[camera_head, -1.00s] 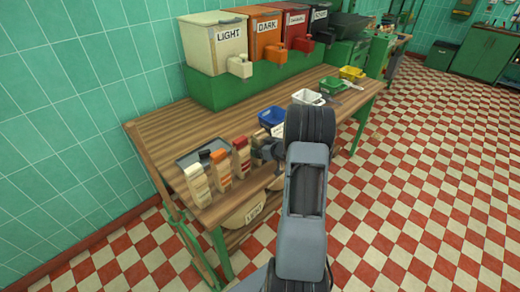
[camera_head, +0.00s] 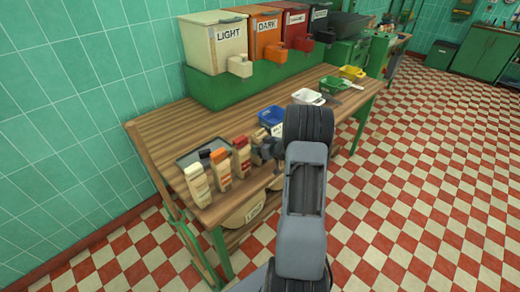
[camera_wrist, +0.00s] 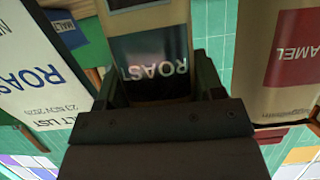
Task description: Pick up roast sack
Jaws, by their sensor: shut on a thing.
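The roast sack (camera_wrist: 150,65) is a tan sack with a black label reading ROAST, upside down in the wrist view. My gripper (camera_wrist: 155,92) is shut on it, with one dark finger on each side. In the head view my gripper (camera_head: 266,150) is at the right end of a row of sacks on the wooden bench, and the held sack (camera_head: 257,153) is partly hidden by it. I cannot tell whether the sack is off the bench.
A red-labelled sack (camera_head: 241,157), an orange-labelled sack (camera_head: 221,170) and a cream one (camera_head: 197,186) stand to the left. A dark tray (camera_head: 186,158) lies behind them. A blue bin (camera_head: 272,119) and a white bin (camera_head: 308,97) are further back. The bench's back left is clear.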

